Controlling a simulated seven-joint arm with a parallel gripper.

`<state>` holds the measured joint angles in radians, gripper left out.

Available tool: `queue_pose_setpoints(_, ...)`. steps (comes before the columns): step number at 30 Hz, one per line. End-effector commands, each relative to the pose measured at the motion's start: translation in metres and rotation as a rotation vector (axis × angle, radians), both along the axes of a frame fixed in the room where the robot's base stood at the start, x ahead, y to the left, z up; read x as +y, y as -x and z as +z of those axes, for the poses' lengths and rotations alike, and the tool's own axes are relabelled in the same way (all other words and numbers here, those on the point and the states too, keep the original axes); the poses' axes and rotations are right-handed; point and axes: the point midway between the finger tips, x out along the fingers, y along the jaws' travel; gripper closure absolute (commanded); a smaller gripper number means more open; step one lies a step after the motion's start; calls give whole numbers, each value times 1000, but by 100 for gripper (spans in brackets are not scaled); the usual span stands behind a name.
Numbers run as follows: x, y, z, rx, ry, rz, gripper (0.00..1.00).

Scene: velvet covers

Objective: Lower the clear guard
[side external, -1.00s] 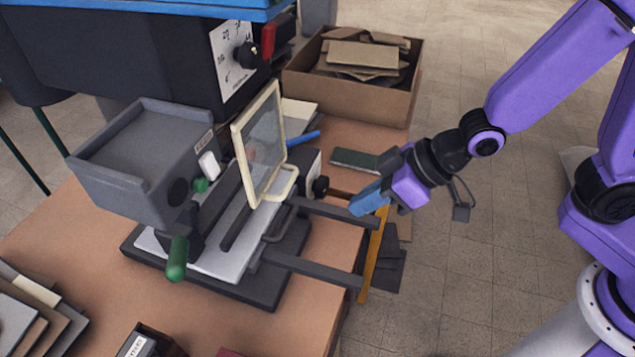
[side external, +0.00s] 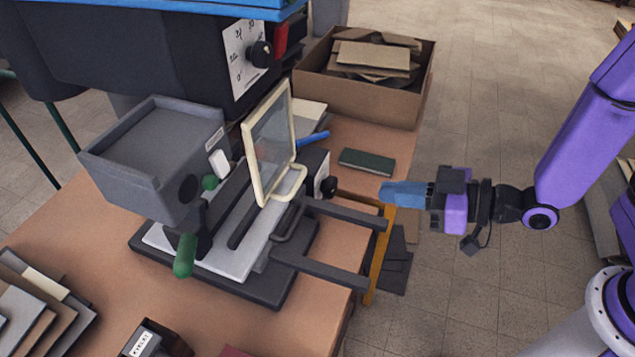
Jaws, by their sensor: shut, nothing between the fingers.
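The clear guard (side external: 270,137) is a see-through pane in a cream frame. It stands raised and nearly upright on the grey machine (side external: 155,165), above its light metal bed. A cream loop handle (side external: 283,188) sticks out from its lower edge. My gripper (side external: 386,194) has blue fingers, which are shut and empty. It points left from the right of the machine, near the dark rails and the yellow bar, well apart from the guard. I cannot tell whether the fingertips touch the yellow bar.
Two dark rails (side external: 325,272) and a yellow bar (side external: 380,262) jut out from the machine towards my gripper. A green book-like block (side external: 366,162) lies on the table behind. A cardboard box (side external: 357,97) of scraps stands farther back. A green-handled lever (side external: 185,256) is at the machine's front.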

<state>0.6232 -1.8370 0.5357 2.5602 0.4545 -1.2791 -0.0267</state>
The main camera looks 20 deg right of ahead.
Motion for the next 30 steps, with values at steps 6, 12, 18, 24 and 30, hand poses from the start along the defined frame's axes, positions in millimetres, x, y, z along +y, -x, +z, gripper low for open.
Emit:
queue_pose_setpoints(6, 7, -7, -2, 0, 0, 2, 100)
queue_pose_setpoints(12, 17, -17, -6, 0, 1, 2, 100)
queue_pose_setpoints(18, 26, -26, -9, 1, 1, 1, 100)
queue_pose_setpoints(24, 35, -35, -13, 2, 0, 2, 100)
queue_pose_setpoints(30, 42, -43, -15, 2, 0, 2, 100)
